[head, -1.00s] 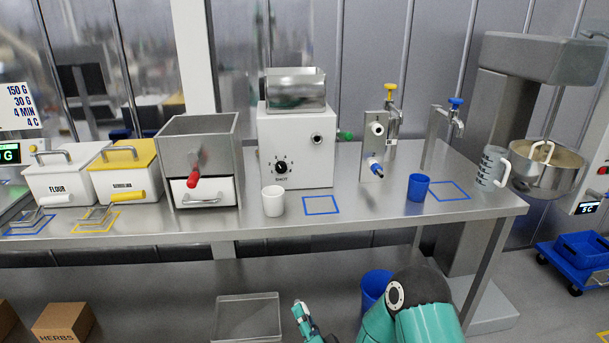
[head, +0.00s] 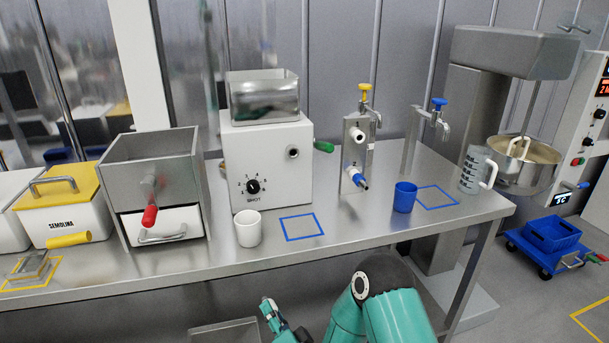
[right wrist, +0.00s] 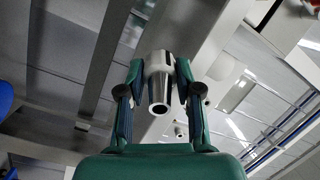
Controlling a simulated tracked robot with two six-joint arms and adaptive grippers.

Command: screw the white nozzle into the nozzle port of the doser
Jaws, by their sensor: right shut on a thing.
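The doser (head: 268,182) is a white box with a steel hopper on top and a dark dial on its front. A round port (head: 293,153) with a dark centre is at the upper right of its front. My right gripper (head: 268,307) is low in front of the table, below the doser and well apart from it. In the right wrist view its fingers are shut on a pale hollow tube, which looks like the white nozzle (right wrist: 159,85); its open end faces the camera. The held nozzle is too small to make out in the head view. My left gripper is not in view.
A steel stand (head: 349,160) right of the doser carries a white fitting and a blue-tipped one. A white cup (head: 248,229), a blue cup (head: 404,197) and a clear jug (head: 474,171) stand on the table. The table's front edge (head: 300,254) lies between my right gripper and the doser.

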